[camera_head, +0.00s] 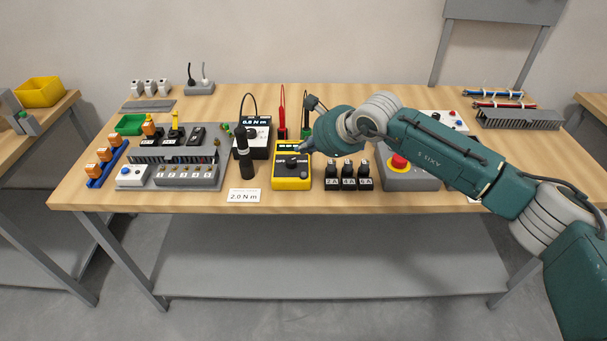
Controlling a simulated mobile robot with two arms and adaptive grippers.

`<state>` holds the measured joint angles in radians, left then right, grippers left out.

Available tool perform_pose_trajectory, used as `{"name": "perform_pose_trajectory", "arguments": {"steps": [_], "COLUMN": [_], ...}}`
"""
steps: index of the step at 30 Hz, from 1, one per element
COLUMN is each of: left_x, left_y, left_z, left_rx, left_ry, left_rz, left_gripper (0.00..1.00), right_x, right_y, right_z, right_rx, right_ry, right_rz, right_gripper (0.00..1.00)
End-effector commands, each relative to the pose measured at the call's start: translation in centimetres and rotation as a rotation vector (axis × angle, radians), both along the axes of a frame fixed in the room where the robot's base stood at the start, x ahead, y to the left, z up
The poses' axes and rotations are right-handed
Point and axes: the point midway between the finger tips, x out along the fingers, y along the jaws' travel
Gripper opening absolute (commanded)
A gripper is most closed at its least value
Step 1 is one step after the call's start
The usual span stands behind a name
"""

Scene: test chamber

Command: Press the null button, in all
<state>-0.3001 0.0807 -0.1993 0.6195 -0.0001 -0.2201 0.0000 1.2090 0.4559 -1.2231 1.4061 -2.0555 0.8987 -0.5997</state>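A yellow meter (291,179) with a dark dial and a small screen stands near the front middle of the workbench. I cannot make out which of its small buttons is the null button. My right gripper (305,148) reaches in from the right and points down and left at the upper right of the meter. Its tip is close above or against the meter; I cannot tell if it touches. The fingers are too small and partly hidden to show whether they are open. My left gripper is not in view.
Black blocks (349,184) stand right of the meter, beside a grey box with a red button (399,162). A "2.0 N m" card (244,196) lies in front.

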Motion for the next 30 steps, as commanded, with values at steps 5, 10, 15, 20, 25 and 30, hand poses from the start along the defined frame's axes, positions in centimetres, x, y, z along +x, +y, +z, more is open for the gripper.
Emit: {"name": "perform_pose_trajectory", "arguments": {"steps": [5, 10, 15, 20, 25, 30], "left_x": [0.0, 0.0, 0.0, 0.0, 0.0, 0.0], "left_y": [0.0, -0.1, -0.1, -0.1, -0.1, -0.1], "left_z": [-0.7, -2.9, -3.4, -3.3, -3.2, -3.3], "left_rx": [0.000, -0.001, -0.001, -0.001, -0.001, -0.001], "left_ry": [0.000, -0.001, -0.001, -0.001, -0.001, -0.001], "left_rz": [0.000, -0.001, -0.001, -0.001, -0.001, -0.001], "left_gripper": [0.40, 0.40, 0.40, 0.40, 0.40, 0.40], "right_x": [0.0, 0.0, 0.0, 0.0, 0.0, 0.0], "right_y": [-0.1, 0.0, 0.0, 0.0, 0.0, 0.0], "right_z": [-3.0, -5.3, -5.8, -5.7, -5.7, -5.7], "right_rx": [-0.001, 0.000, 0.000, 0.000, 0.000, 0.000], "right_ry": [0.003, -0.001, -0.001, -0.001, -0.001, -0.001], "right_rz": [-0.001, 0.000, 0.000, -0.001, -0.001, -0.001], "right_gripper": [0.00, 0.00, 0.00, 0.00, 0.00, 0.00]}}
